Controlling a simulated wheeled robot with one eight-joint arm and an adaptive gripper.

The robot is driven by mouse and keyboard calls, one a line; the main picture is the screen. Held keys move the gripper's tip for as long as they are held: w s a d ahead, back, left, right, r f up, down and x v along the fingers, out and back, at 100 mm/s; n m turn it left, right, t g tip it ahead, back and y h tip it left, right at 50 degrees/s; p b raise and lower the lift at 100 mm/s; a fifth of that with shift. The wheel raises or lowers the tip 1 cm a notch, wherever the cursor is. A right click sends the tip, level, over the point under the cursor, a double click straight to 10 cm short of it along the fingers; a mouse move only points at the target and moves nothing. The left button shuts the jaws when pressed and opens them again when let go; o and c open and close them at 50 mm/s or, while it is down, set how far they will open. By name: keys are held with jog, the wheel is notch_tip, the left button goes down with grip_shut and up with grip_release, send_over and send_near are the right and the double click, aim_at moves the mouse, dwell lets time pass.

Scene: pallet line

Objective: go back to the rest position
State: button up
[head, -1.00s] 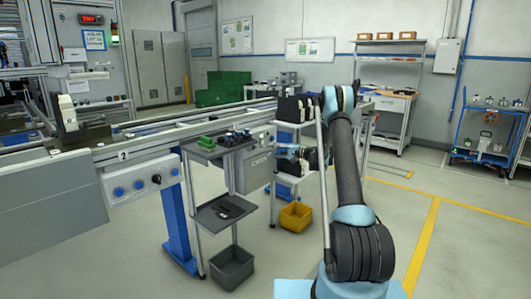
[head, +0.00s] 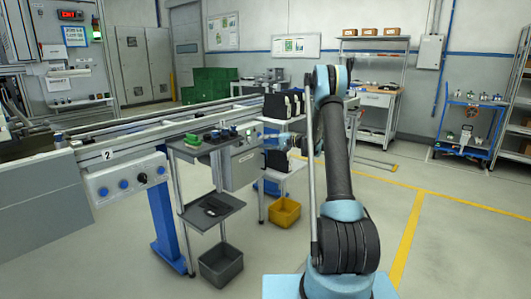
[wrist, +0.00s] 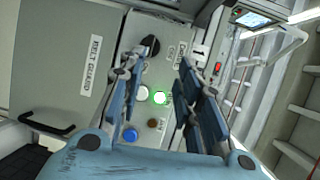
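My gripper (wrist: 160,90) is open in the wrist view, with its two blue and dark fingers apart and nothing between them. Beyond the fingers is a grey control panel (wrist: 172,52) with a lit green button (wrist: 160,97), a white button (wrist: 143,92), a blue button (wrist: 130,135) and a black knob (wrist: 150,44). I cannot tell the exact gap to the panel, and no contact shows. In the head view, my arm (head: 335,150) rises at right of centre; its upper links hide part of the far end.
A conveyor (head: 110,150) runs along the left. A shelf stand (head: 215,205) with a grey bin (head: 221,264) below and a yellow bin (head: 284,212) stand left of my arm. A blue trolley (head: 470,125) is at the right. The floor at front right is clear.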

jog(key=s+d+r+n+h, duration=0.1)
jog(key=s+d+r+h, duration=0.15)
jog(key=s, duration=0.75)
jog(key=s+d+r+g+h, duration=0.1)
jog(key=s+r+h, duration=0.25)
jog(key=s, duration=0.65)
jog(key=s+d+r+n+h, duration=0.15)
jog(key=s+r, duration=0.25)
jog(key=s, duration=0.6)
jog(key=s+d+f+h, duration=0.2)
jog(key=s+d+f, duration=0.2)
jog(key=s, duration=0.7)
jog(key=s+d+f+h, duration=0.3)
jog(key=s+d+f, duration=0.2)
jog(key=s, duration=0.6)
jog(key=s+d+f+g+h, duration=0.1)
jog(key=s+d+f+h, duration=0.2)
jog(key=s, duration=0.8)
jog(key=d+f, duration=0.1)
jog(key=d, duration=0.1)
jog(key=shift+s+d+f, duration=0.3)
jog(key=shift+s+f, duration=0.05)
jog(key=shift+s, duration=0.05)
jog(key=shift+n+h, duration=0.25)
